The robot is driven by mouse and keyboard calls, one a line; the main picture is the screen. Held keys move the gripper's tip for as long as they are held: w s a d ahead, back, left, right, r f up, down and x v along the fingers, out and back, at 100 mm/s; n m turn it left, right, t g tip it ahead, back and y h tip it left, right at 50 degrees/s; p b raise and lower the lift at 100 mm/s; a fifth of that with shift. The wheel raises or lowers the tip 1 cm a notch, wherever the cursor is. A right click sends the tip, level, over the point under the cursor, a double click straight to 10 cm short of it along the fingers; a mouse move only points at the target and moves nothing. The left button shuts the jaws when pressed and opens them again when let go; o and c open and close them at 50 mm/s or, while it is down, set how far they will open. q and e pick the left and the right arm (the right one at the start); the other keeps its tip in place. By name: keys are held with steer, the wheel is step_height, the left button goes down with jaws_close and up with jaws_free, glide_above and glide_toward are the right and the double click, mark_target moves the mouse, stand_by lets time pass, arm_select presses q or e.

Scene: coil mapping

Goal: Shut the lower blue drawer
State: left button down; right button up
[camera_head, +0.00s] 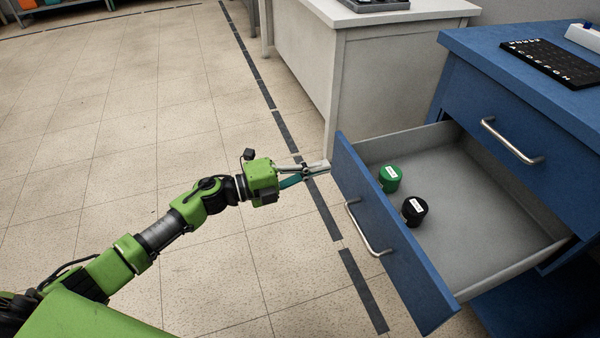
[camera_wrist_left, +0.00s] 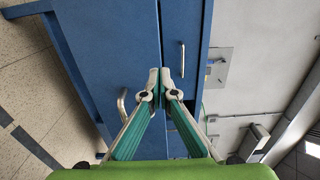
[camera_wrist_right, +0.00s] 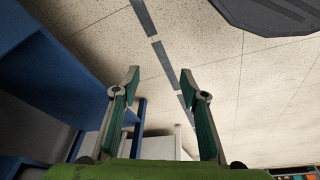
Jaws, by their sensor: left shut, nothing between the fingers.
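The lower blue drawer (camera_head: 385,225) stands pulled far out of the blue cabinet, its grey inside showing. Its metal handle (camera_head: 366,232) is on the front panel. A green-topped round item (camera_head: 390,178) and a black one (camera_head: 414,211) sit in it. My left gripper (camera_head: 322,167) is shut and empty, its fingertips close to the far end of the drawer front; I cannot tell if they touch. In the left wrist view its closed tips (camera_wrist_left: 160,76) lie before blue panels with a handle (camera_wrist_left: 122,105). My right gripper (camera_wrist_right: 161,80) is open and empty, outside the head view.
The upper blue drawer (camera_head: 470,105) is shut. A pale cabinet (camera_head: 380,75) stands behind the open drawer. The tiled floor (camera_head: 190,90) to the left is clear.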

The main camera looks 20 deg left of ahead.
mark_target(353, 159)
arm_select(q)
steer(key=x, duration=0.5)
steer(key=shift+w+d, duration=0.35)
steer(key=shift+d, duration=0.1)
arm_select(e)
steer(key=shift+r, duration=0.85)
